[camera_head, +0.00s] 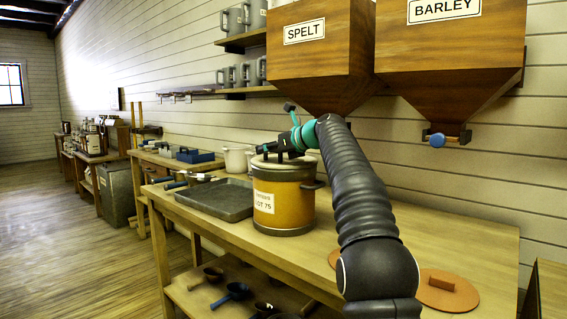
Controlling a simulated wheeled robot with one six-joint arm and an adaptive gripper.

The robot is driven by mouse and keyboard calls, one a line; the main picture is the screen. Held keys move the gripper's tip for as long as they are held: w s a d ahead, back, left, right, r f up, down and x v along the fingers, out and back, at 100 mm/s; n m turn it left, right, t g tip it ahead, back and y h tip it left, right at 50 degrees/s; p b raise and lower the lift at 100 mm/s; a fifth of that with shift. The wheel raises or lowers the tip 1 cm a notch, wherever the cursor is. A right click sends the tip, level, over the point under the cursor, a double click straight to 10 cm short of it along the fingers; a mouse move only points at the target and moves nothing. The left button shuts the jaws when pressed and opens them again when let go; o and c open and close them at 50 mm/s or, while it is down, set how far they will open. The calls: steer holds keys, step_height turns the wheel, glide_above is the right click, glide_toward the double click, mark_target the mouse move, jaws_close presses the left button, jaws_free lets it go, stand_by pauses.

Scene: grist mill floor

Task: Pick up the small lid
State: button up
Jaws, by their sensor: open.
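An orange-brown round lid (447,291) with a raised grip lies flat on the wooden table (490,245), right of my arm. Part of another orange-brown disc (333,259) shows at the left edge of my arm, which hides the rest. I cannot tell for sure whether it is a smaller lid. A yellow pot (284,207) labelled LOT 75 stands on the table with a grey-brown top. My gripper (268,151) is open above the pot's top, well away from the orange-brown lid. Whether it touches the pot's top is not clear.
A dark grey tray (215,199) lies left of the pot, with handled tools behind it. White pots (236,160) stand farther back. The SPELT hopper (318,50) and BARLEY hopper (450,55) hang above the table. Scoops (232,292) lie on the lower shelf.

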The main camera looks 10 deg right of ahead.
steer(key=shift+w+a+f, duration=0.1)
steer(key=shift+w+a, duration=0.2)
steer(key=shift+w, duration=0.05)
jaws_close()
steer(key=shift+r, duration=0.4)
